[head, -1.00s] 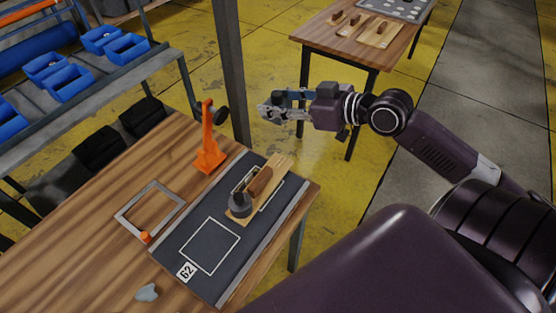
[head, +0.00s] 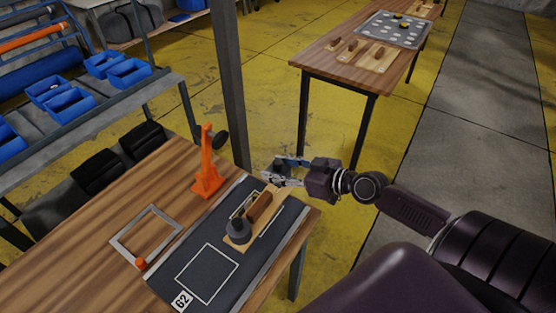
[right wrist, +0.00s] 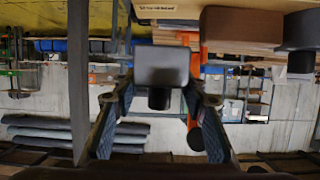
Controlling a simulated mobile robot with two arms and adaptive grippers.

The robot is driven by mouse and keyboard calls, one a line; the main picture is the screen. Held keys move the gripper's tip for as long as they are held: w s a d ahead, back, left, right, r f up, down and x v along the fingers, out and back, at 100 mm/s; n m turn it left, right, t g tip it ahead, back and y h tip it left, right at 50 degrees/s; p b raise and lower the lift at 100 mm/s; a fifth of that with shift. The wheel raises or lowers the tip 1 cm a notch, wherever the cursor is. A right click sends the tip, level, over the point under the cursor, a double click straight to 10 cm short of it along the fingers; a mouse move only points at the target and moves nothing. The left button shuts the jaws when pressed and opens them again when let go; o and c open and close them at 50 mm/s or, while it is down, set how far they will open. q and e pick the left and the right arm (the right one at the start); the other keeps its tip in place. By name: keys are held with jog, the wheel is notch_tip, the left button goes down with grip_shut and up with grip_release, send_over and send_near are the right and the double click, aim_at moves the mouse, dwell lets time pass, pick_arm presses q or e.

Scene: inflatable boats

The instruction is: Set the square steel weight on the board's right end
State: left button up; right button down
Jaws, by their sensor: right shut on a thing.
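The board (head: 233,243) is a pale wooden strip on the dark mat, with a brown block (head: 259,207) across its middle and a round dark weight (head: 237,231) on its near left end. My right gripper (head: 278,174) is at the board's far right end and partly covers it. In the right wrist view, a square grey steel weight (right wrist: 161,65) with a dark knob sits between my right fingers (right wrist: 162,92). I cannot make the weight out clearly in the head view, nor tell whether it touches the board. My left gripper is not in view.
An orange stand (head: 208,172) rises behind the mat (head: 180,268). A grey square frame (head: 120,243) lies on the wooden table (head: 95,265). A second table (head: 322,57) stands at the back, and a rack with blue bins (head: 128,73) at the left.

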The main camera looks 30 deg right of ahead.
jog(key=shift+w+f+b, duration=0.1)
jog(key=shift+f+b, duration=0.6)
jog(key=shift+f, duration=1.3)
jog(key=c, duration=1.5)
grip_release()
jog(key=shift+f, duration=0.25)
jog(key=shift+o, duration=0.2)
jog(key=shift+s, duration=0.25)
jog(key=shift+s+d, duration=0.1)
jog(key=shift+s, duration=0.2)
jog(key=b+v, duration=0.4)
jog(key=v, duration=0.6)
jog(key=shift+r, duration=0.1)
jog(key=shift+s+d+r, duration=0.2)
jog(key=shift+s+r, duration=0.1)
jog(key=shift+s, duration=0.25)
